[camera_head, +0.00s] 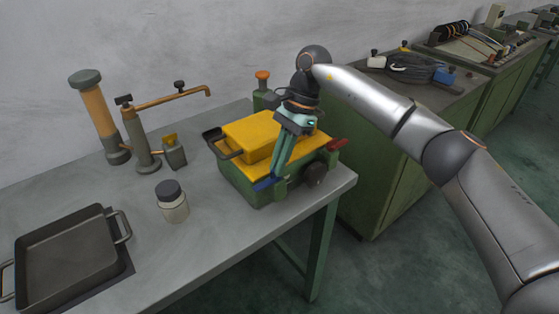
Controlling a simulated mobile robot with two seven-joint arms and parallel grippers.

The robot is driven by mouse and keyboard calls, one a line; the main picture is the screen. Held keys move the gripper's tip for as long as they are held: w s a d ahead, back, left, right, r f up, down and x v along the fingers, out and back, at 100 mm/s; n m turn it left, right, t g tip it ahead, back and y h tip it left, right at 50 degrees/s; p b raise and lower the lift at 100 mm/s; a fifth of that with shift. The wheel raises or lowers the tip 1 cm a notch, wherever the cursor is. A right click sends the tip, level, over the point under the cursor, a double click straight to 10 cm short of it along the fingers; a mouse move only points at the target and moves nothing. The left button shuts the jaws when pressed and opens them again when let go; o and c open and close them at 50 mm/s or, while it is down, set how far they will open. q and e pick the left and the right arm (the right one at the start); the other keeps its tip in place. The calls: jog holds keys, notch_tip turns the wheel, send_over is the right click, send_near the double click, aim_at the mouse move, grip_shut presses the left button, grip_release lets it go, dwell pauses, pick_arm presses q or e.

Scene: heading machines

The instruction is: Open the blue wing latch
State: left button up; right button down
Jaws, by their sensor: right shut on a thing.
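A green box with a yellow lid (252,136) stands near the right end of the grey workbench. The blue wing latch (262,184) sticks out on the front side of the box, low and left of a dark round knob (316,175). My right gripper (274,179) reaches down in front of the box from above. Its fingers are shut on the blue wing latch and cover part of it. My left gripper is not in view.
A red handle (337,144) sits on the box's right side. A dark-lidded jar (172,201), a black tray (68,252) and a tap-like fixture (145,140) stand on the workbench (215,240). The bench front is clear. Another green cabinet stands behind at right.

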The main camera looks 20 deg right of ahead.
jog(key=shift+s+f, duration=0.15)
jog(key=shift+f, duration=0.2)
jog(key=c, duration=1)
grip_release()
jog(key=shift+r, duration=0.15)
jog(key=shift+w+d+r, duration=0.1)
jog(key=shift+w+r, duration=0.1)
jog(key=shift+r, duration=0.1)
jog(key=v, duration=1.1)
jog(key=shift+r, duration=0.4)
